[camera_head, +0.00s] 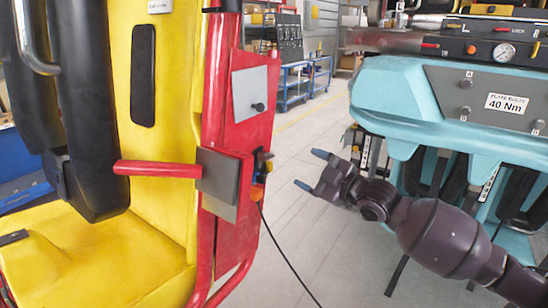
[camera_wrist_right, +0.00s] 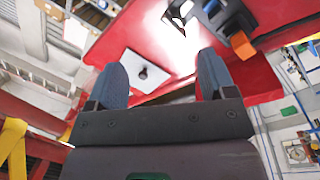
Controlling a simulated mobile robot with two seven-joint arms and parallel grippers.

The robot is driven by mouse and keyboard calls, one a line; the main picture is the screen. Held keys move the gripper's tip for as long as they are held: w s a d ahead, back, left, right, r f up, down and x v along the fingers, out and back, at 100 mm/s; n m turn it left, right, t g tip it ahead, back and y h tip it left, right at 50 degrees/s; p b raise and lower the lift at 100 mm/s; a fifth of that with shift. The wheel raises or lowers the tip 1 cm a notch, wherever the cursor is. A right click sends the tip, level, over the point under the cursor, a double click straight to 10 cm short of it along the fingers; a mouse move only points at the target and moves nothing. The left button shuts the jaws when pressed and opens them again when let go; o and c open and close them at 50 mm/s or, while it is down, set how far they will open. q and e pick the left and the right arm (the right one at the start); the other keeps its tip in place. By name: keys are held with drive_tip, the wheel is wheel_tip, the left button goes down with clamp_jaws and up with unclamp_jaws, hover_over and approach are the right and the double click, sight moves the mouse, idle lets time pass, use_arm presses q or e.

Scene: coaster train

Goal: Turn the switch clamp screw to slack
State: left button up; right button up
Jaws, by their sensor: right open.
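A small black-and-orange switch unit (camera_head: 262,170) sits on the right edge of the red post, with a black cable hanging from it. It also shows at the upper right of the right wrist view (camera_wrist_right: 240,44). Above it, a pale plate (camera_head: 248,92) with a black knob (camera_head: 258,107) is on the red panel; the knob shows between the fingers in the wrist view (camera_wrist_right: 143,73). I cannot tell which part is the clamp screw. My right gripper (camera_head: 312,170) is open and empty, right of the switch unit and apart from it. My left gripper is out of view.
A yellow seat with black padding (camera_head: 85,130) and a red bar (camera_head: 157,169) fill the left. A turquoise car front (camera_head: 420,110) marked 40 Nm stands behind my right arm. Grey floor (camera_head: 300,230) lies open between them. The black cable (camera_head: 285,257) crosses it.

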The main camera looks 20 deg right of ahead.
sight(270, 158)
drive_tip(key=w+a+m, duration=0.2)
drive_tip(key=m, duration=0.1)
drive_tip(key=w+a+m+g+y+p, duration=0.1)
drive_tip(key=w+a+m, duration=0.1)
drive_tip(key=w+m, duration=0.1)
drive_tip(key=w+a+m+p, duration=0.1)
drive_tip(key=w+a+m, duration=0.1)
drive_tip(key=a+m, duration=0.1)
drive_tip(key=shift+w+r+g, duration=0.1)
drive_tip(key=shift+w+g, duration=0.1)
drive_tip(key=shift+g, duration=0.2)
idle(0.4)
